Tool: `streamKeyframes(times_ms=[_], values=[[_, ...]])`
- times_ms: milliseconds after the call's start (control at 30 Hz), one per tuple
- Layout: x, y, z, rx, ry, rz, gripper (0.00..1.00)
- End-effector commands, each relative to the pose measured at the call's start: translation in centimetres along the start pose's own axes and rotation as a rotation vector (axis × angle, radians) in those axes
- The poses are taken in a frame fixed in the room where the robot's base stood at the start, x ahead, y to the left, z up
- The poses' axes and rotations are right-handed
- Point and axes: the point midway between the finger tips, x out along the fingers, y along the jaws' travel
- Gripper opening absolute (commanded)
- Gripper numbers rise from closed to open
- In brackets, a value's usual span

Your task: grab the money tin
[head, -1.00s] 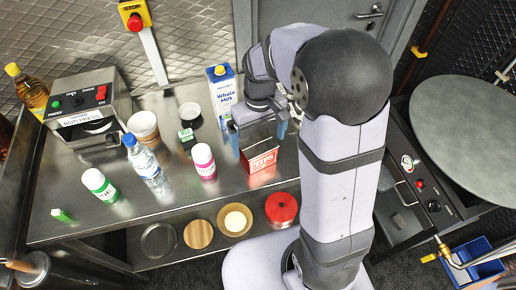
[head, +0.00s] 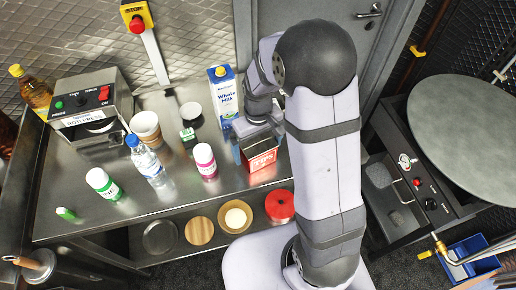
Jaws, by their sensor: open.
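The money tin (head: 263,162), a red box with white lettering on its front, stands on the steel counter near its right end. My gripper (head: 256,140) is open above the tin, with its fingers pointing down around the tin's upper part. The fingers and wrist hide most of the tin's top. I cannot tell whether the fingers touch it.
A milk carton (head: 223,95) stands close behind and left of the gripper. A pink-labelled bottle (head: 205,160) stands left of the tin. A water bottle (head: 147,162), a cup (head: 146,128) and a roti press (head: 90,108) are farther left on the counter (head: 120,208).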

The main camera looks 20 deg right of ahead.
Motion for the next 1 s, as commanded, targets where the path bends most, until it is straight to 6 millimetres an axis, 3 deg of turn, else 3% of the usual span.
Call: streamKeyframes(times_ms=[200, 533, 767, 1000], values=[[1.9, 0.0, 0.1, 0.000, -0.002, 0.000, 1.00], [2.4, 0.0, 0.0, 0.000, 0.001, 0.000, 1.00], [2.4, 0.0, 0.0, 0.000, 0.001, 0.000, 0.47], [2.3, 0.0, 0.0, 0.000, 0.002, 0.001, 0.47]])
